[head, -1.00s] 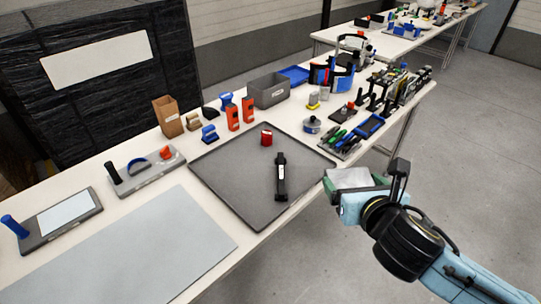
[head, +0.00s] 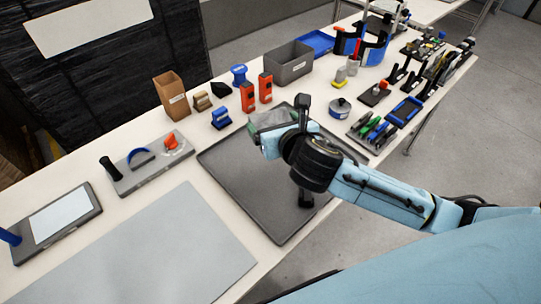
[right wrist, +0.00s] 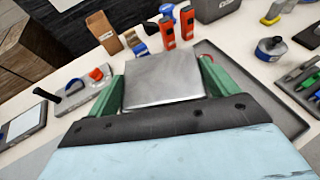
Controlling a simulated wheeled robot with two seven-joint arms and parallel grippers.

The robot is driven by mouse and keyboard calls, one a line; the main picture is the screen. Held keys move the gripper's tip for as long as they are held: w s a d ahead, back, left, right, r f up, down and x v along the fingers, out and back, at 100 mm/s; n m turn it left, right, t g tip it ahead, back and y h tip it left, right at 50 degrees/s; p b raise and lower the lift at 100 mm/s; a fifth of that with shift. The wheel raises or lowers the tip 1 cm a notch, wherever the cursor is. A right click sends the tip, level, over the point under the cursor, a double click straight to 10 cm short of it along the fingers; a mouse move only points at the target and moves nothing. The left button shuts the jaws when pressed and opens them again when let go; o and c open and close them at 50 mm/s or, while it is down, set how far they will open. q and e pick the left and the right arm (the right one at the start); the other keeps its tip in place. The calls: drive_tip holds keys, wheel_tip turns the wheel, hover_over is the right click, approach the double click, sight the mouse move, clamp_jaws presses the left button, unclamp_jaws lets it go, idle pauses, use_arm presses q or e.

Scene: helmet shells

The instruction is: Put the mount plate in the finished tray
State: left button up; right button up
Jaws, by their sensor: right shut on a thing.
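My right gripper (head: 272,130) is over the far part of the dark grey tray (head: 237,170). In the right wrist view, its green fingers (right wrist: 163,88) are shut on a flat, squarish grey plate (right wrist: 160,80), which I take to be the mount plate. The plate also shows in the head view (head: 268,119) and looks held above the tray. The tray's right part (right wrist: 285,115) shows in the right wrist view. My left gripper is not in view.
Orange-red tools (head: 247,97), a blue holder (head: 221,118) and a grey bin (head: 290,65) stand behind the tray. A pot (head: 339,107) and a tool tray (head: 372,132) are to the right. The grey mat (head: 150,250) at the left is bare.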

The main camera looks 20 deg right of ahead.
drive_tip(key=w+a+f, duration=0.4)
drive_tip(key=w+f, duration=0.2)
drive_tip(key=f, duration=0.2)
drive_tip(key=b, duration=0.3)
hover_over(253, 165)
wheel_tip(253, 165, down, 6)
drive_tip(key=shift+r, duration=0.15)
wheel_tip(253, 165, down, 4)
drive_tip(key=shift+f+b, duration=0.1)
drive_tip(key=shift+b, duration=0.7)
drive_tip(key=shift+f, duration=0.25)
drive_tip(key=shift+r, duration=0.15)
drive_tip(key=shift+f, duration=0.2)
drive_tip(key=o, duration=1.2)
drive_tip(key=shift+r, duration=0.15)
drive_tip(key=shift+s+r, duration=0.1)
drive_tip(key=shift+s, duration=0.3)
drive_tip(key=p+v, duration=0.2)
drive_tip(key=v, duration=0.8)
drive_tip(key=shift+s+r+p, duration=0.2)
drive_tip(key=shift+s+p, duration=0.05)
drive_tip(key=shift+p, duration=0.15)
drive_tip(key=shift+s+r, duration=0.1)
drive_tip(key=shift+s, duration=0.2)
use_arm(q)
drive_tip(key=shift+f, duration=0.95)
